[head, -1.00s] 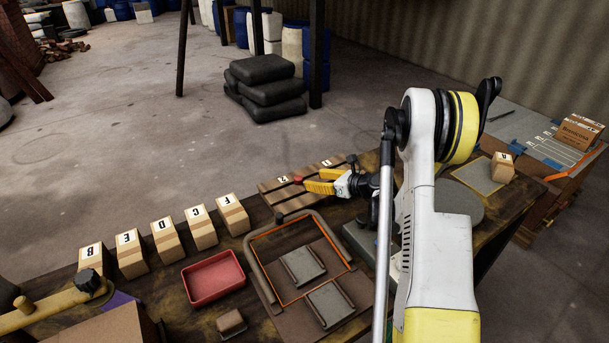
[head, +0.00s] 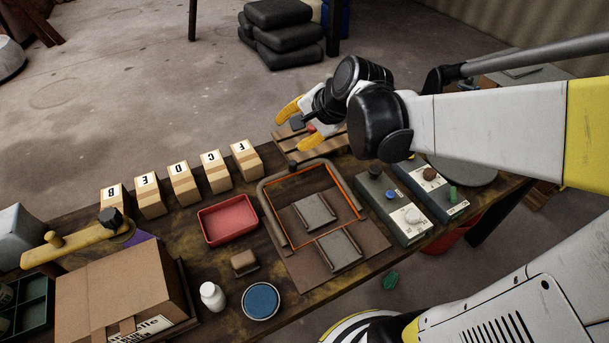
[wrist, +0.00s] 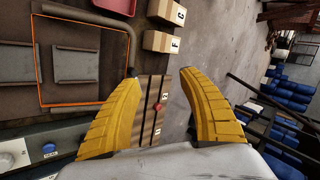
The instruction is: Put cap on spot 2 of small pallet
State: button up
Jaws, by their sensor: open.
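The small red cap (head: 310,127) rests on the small slatted wooden pallet (head: 298,149) at the back edge of the bench. In the wrist view the cap (wrist: 157,107) sits beside the label 2, on the pallet (wrist: 147,122). My gripper (head: 290,131) is open above the pallet, its yellow fingers spread wide. In the wrist view my gripper (wrist: 159,76) has one finger on either side of the cap's line, apart from it, with nothing held. My arm and gripper hide part of the pallet in the head view.
A row of lettered boxes (head: 182,184) and a red tray (head: 228,219) stand left of the pallet. An orange-edged fixture (head: 340,184) is in front of it. Control boxes (head: 395,207) stand to the right. A white bottle (head: 212,295) and blue disc (head: 261,301) are near the front edge.

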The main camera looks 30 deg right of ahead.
jog(key=s+a+n+h, duration=0.2)
jog(key=s+a+n, duration=0.2)
jog(key=s+n, duration=0.8)
jog(key=s+r, duration=0.1)
jog(key=s, duration=0.2)
jog(key=shift+s+a+n, duration=0.15)
jog(key=shift+s+n, duration=0.15)
jog(key=shift+s, duration=0.05)
